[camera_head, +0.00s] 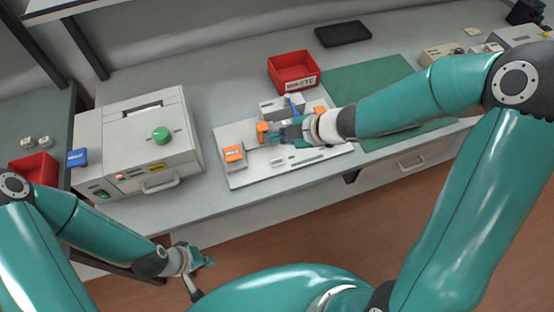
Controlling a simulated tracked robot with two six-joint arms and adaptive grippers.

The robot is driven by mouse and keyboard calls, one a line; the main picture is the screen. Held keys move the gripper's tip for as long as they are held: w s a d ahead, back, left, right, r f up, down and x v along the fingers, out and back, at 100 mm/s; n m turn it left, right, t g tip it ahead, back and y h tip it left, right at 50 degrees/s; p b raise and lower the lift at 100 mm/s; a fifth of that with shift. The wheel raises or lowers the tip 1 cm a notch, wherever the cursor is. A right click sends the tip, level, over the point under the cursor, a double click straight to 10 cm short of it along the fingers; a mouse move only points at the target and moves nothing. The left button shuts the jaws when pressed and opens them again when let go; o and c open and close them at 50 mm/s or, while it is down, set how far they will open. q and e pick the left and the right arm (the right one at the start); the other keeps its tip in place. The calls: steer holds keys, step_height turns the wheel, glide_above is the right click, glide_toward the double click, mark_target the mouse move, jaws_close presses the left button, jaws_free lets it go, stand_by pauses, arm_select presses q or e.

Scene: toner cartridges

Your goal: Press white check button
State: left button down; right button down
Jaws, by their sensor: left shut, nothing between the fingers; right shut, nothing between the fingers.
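A white plate (240,178) lies on the grey bench and carries several orange and grey parts. A small pale piece (278,162) sits near its front edge; I cannot tell whether it is the white check button. My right gripper (276,134) is shut and empty over the middle of the plate, beside an orange block. It hides part of the plate, and I cannot tell whether it touches anything. My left gripper (204,262) is shut and empty, low in front of the bench and away from the plate.
A grey machine (130,120) with a green knob (161,134) stands left of the plate. An orange-topped block (234,155) sits on the plate's left end. Behind are a red bin (293,74) and a black tray (343,33). A green mat (372,82) lies to the right, partly under my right arm.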

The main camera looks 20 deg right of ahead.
steer(key=f+b, duration=0.1)
steer(key=b, duration=0.7)
glide_above(279, 163)
step_height(279, 163, down, 6)
steer(key=shift+f, duration=0.25)
steer(key=shift+f+b, duration=0.3)
steer(key=shift+f, duration=0.3)
stand_by(0.3)
steer(key=shift+f, duration=0.35)
steer(key=shift+f+b, duration=0.4)
steer(key=shift+b, duration=0.2)
stand_by(0.3)
steer(key=shift+r, duration=0.1)
steer(key=shift+r+p, duration=0.75)
steer(key=shift+p, duration=0.15)
